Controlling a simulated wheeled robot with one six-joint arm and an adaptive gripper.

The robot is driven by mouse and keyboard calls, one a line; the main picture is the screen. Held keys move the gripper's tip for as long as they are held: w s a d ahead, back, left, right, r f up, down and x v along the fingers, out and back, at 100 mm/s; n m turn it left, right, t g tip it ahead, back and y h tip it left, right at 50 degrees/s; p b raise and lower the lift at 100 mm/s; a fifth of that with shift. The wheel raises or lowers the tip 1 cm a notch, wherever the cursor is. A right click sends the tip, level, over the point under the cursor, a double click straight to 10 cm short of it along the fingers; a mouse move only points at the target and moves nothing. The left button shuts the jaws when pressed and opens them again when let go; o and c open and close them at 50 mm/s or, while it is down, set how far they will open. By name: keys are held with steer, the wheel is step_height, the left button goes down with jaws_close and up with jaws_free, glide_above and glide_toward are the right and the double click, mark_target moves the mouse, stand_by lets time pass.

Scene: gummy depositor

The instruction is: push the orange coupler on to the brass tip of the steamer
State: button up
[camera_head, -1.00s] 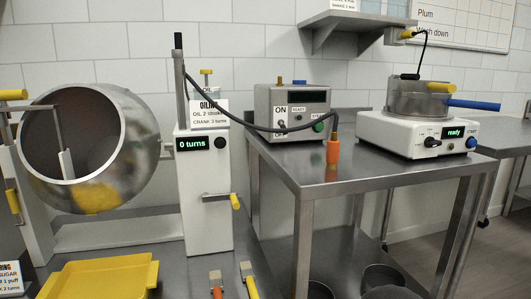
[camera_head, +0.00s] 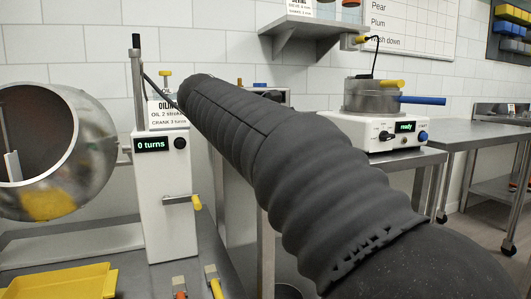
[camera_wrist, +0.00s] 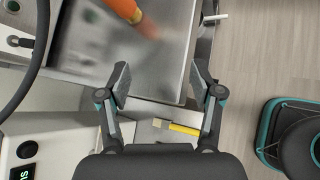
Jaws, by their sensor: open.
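The steamer (camera_head: 272,97) is mostly hidden behind my arm in the head view, with only a top corner showing. I cannot make out its brass tip in either view now.
A black hose (camera_wrist: 40,62) curves down the left of the wrist view. The white oiling machine (camera_head: 165,205) stands left of my arm. A yellow-handled tool (camera_wrist: 185,129) lies below the table edge. A white machine with a pot (camera_head: 385,135) stands at right.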

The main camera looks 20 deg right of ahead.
steer(key=w+r+n+h+b, duration=0.1)
steer(key=w+r+n+h, duration=0.25)
steer(key=w+r, duration=0.2)
steer(key=x, duration=0.3)
steer(key=b+x, duration=0.1)
steer(key=x, duration=0.4)
steer(key=shift+w+d+f+b, duration=0.1)
steer(key=shift+w+f+b, duration=0.25)
steer(key=shift+f, duration=0.1)
steer(key=shift+b+x, duration=0.6)
steer(key=shift+x, duration=2)
steer(key=shift+s+d+r, duration=0.1)
steer(key=shift+s+r, duration=0.1)
jaws_close()
